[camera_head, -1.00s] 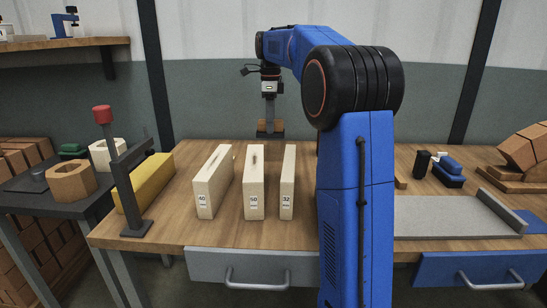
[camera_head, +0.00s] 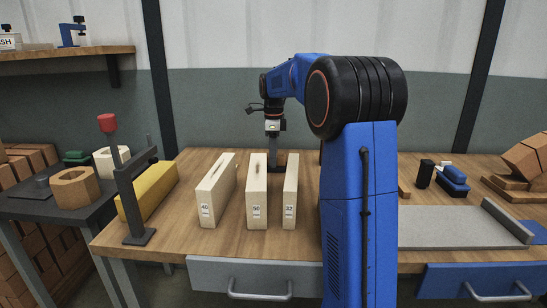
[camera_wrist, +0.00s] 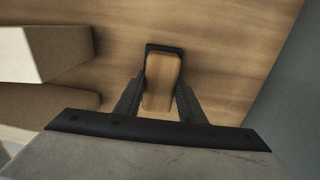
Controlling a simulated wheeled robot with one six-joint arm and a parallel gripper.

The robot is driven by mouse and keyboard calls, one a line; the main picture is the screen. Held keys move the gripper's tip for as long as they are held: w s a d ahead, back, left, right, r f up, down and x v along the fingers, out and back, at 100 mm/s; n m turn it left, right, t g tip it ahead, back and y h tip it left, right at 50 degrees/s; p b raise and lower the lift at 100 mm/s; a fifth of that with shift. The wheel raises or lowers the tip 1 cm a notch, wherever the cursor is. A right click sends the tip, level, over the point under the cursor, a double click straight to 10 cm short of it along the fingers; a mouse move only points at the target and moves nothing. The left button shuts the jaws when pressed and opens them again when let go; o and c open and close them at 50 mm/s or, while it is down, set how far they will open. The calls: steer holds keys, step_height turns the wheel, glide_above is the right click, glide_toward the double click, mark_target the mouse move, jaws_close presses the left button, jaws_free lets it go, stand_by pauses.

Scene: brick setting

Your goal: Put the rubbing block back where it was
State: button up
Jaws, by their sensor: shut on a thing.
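The rubbing block (camera_wrist: 162,82) is a small wooden block with a dark edge around its far end. My gripper (camera_wrist: 160,95) is shut on it, one dark finger on each side, in the wrist view. In the head view my gripper (camera_head: 277,158) is low over the back of the workbench (camera_head: 190,238), behind the upright pale blocks marked 50 (camera_head: 257,195) and 32 (camera_head: 290,195). These blocks hide the rubbing block there. I cannot tell whether it touches the bench top.
Another pale block marked 40 (camera_head: 215,195) stands left of these, with a yellow block (camera_head: 152,188) and a red-knobbed clamp stand (camera_head: 127,190) farther left. In the wrist view, pale blocks (camera_wrist: 45,50) stand close at left; bare wood lies right of the gripper.

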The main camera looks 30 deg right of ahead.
steer(key=o, duration=1)
steer(key=shift+f, duration=0.1)
step_height(320, 180, up, 12)
steer(key=shift+s, duration=0.1)
stand_by(0.4)
